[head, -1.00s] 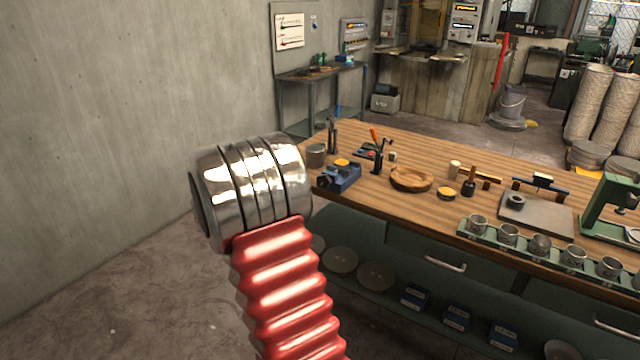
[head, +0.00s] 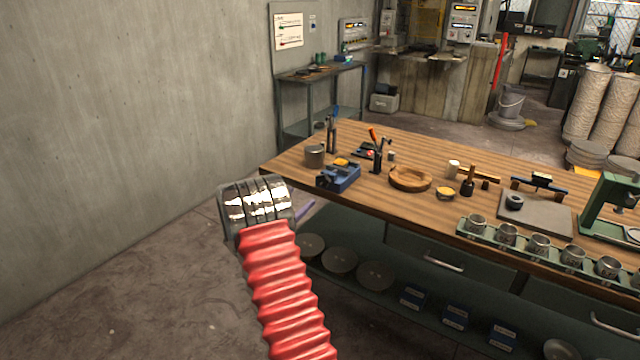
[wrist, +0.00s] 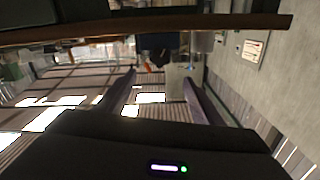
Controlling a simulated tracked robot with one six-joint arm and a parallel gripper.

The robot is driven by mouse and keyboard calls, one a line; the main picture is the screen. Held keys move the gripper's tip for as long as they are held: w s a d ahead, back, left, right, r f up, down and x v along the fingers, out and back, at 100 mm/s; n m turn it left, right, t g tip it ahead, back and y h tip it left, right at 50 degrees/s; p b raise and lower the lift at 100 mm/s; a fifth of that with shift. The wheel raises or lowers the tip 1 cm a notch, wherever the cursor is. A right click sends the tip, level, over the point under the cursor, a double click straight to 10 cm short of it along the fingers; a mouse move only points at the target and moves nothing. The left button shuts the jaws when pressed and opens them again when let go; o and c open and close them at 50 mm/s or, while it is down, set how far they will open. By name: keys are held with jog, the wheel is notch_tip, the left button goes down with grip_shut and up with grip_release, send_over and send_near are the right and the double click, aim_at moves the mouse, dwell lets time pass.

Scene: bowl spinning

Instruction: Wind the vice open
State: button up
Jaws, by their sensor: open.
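The small blue vice (head: 338,178) stands at the near left corner of the wooden bench (head: 290,160). In the wrist view, which looks upside down, a dark blue block (wrist: 160,46) at the bench edge appears to be the vice. My gripper (wrist: 158,85) shows there as two purple fingers, spread apart with nothing between them. In the head view my arm hides most of the gripper; only a purple finger shows, left of and below the vice, apart from it. The vice's handle is too small to make out.
A metal tin (head: 315,155) and a tool holder (head: 376,160) stand close behind the vice. A row of metal cups (head: 507,234) lines the front edge. Floor left of the bench is free.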

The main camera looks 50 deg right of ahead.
aim_at(323, 180)
jog(key=shift+d, duration=0.1)
jog(key=d, duration=0.4)
jog(key=w+d, duration=0.1)
jog(key=d, duration=0.8)
jog(key=shift+w+d, duration=0.15)
jog(key=shift+d, duration=0.1)
jog(key=shift+c, duration=0.5)
jog(key=c, duration=0.9)
jog(key=shift+a, duration=0.1)
jog(key=shift+c, duration=0.3)
